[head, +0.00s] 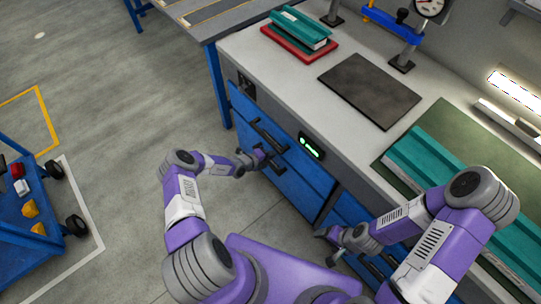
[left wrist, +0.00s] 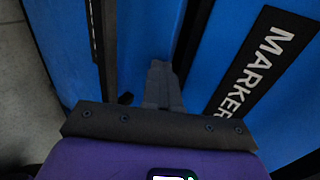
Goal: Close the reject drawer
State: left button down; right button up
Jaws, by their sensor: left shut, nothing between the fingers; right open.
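Blue drawer fronts (head: 295,185) line the front of the workbench. A dark bar handle (head: 267,133) runs across the upper one. I cannot read which is the reject drawer, nor tell how far any drawer stands out. My left gripper (head: 262,154) is shut and empty, close to the blue front below the handle. In the left wrist view its fingers (left wrist: 160,85) lie together between dark upright bars, beside a black label (left wrist: 262,62) reading "MARKER". Contact cannot be told. My right gripper (head: 325,236) is open in front of the lower right drawer fronts, partly hidden by its arm.
The worktop (head: 290,75) carries a dark mat (head: 369,89), teal panels on a red tray (head: 299,47), a teal panel on a green mat at right, and a gauge stand (head: 402,62). A blue cart (head: 25,230) stands at lower left. The floor between is clear.

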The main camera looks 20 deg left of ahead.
pick_arm(q)
jog(key=s+f+p+v, duration=0.1)
jog(key=p+v, duration=0.3)
jog(key=v, duration=0.9)
jog(key=shift+s+a+f, duration=0.15)
jog(key=shift+a+f, duration=0.15)
jog(key=shift+f, duration=0.05)
